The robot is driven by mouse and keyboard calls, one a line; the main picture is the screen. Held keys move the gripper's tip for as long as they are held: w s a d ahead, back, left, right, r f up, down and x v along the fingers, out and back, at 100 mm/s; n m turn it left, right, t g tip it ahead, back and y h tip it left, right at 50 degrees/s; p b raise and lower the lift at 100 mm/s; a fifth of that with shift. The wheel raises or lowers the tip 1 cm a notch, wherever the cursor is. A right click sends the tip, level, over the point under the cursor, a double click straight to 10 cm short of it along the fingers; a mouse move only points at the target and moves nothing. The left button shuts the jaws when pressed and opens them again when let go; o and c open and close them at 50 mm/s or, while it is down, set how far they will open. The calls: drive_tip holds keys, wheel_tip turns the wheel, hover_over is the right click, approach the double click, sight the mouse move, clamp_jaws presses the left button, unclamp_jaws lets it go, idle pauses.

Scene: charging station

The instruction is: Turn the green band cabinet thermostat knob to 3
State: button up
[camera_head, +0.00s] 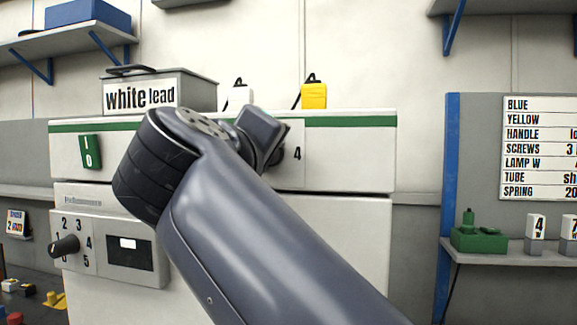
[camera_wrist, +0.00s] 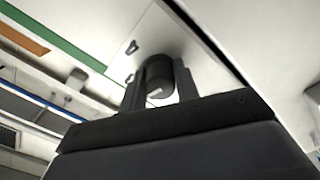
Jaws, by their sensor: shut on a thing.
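The white cabinet with the green band (camera_head: 350,122) stands in the middle of the head view. Its thermostat plate (camera_head: 293,170) is mostly behind my arm, with only a "4" readable. In the wrist view the dark round knob (camera_wrist: 158,90) sits on the pale plate (camera_wrist: 145,38), with a white mark on its face. My gripper (camera_wrist: 160,82) is shut on this knob, one finger on each side. The fingertips and knob are hidden in the head view. I cannot tell which number the knob points to.
A green I/0 switch (camera_head: 90,152) is at the cabinet's left. Below it is another black knob (camera_head: 66,245) on a numbered panel with a small display (camera_head: 128,244). A "white lead" box (camera_head: 185,90) and a yellow tag (camera_head: 314,96) are on top. A shelf (camera_head: 520,257) is at right.

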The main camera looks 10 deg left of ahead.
drive_tip(key=shift+f+m+b, duration=0.15)
drive_tip(key=shift+m+b, duration=0.3)
drive_tip(key=shift+m, duration=0.65)
drive_tip(key=o, duration=1)
drive_tip(key=shift+s, duration=0.1)
drive_tip(key=s, duration=0.3)
drive_tip(key=s+b, duration=0.1)
drive_tip(key=s, duration=0.3)
drive_tip(key=s+a, duration=0.1)
drive_tip(key=s, duration=0.2)
drive_tip(key=shift+s, duration=0.35)
drive_tip(key=shift+w, duration=0.1)
drive_tip(key=w, duration=0.7)
drive_tip(key=w+d+p, duration=0.1)
drive_tip(key=w, duration=0.2)
drive_tip(key=shift+w, duration=0.35)
